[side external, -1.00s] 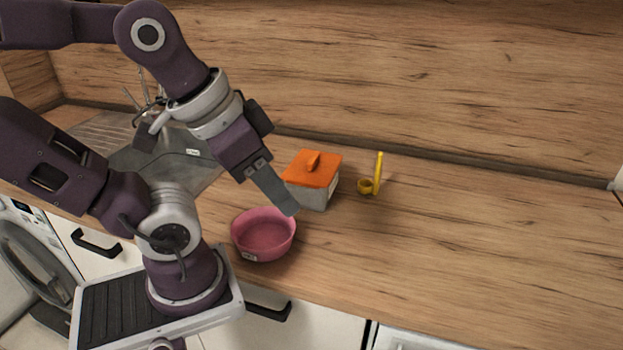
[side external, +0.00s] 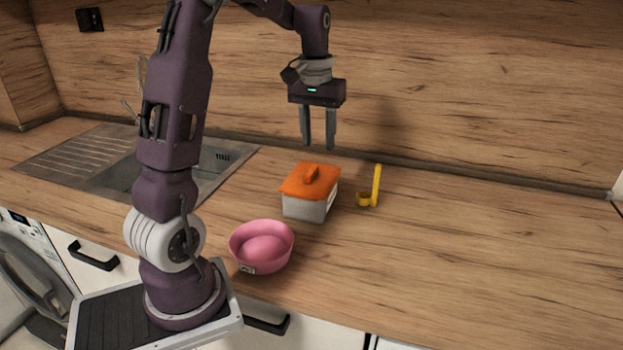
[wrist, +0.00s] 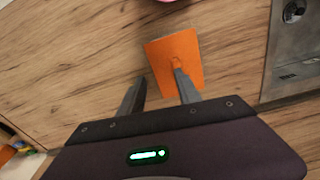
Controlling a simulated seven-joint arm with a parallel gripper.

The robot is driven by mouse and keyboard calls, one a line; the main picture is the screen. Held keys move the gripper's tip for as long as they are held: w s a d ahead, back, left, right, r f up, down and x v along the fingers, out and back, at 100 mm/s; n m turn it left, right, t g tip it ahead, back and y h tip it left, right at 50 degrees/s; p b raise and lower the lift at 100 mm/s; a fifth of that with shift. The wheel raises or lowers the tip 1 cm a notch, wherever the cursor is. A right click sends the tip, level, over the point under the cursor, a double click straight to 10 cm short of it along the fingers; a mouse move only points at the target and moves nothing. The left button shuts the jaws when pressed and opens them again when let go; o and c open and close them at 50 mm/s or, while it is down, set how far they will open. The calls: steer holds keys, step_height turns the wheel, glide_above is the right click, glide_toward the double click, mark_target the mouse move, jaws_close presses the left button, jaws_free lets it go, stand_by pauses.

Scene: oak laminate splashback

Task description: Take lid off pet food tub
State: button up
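The pet food tub (side external: 304,208) is a pale, boxy container standing upright on the wooden worktop. Its orange lid (side external: 296,187) sits on top, with a raised orange handle (side external: 311,174) in the middle. My gripper (side external: 319,146) points down above the tub, clear of the lid, with its two fingers apart and nothing between them. In the wrist view the lid (wrist: 160,55) lies beyond the open fingers (wrist: 160,78). The right finger's tip overlaps the handle there and partly hides it. The tub's body is hidden under the lid in that view.
A pink bowl (side external: 250,258) stands in front of the tub, left of it. A yellow scoop (side external: 376,185) with an upright handle is close on the right. The sink (side external: 110,180) is at left, the wooden splashback (side external: 480,90) behind. The worktop's right side is clear.

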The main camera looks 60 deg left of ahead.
steer(key=n, duration=0.1)
glide_above(312, 171)
steer(key=f, duration=0.3)
steer(key=shift+s+d+f+g, duration=0.1)
steer(key=shift+s+f+g, duration=0.05)
steer(key=shift+s+g, duration=0.2)
steer(key=f, duration=0.7)
steer(key=shift+w+a, duration=0.25)
steer(key=shift+w, duration=0.1)
jaws_close()
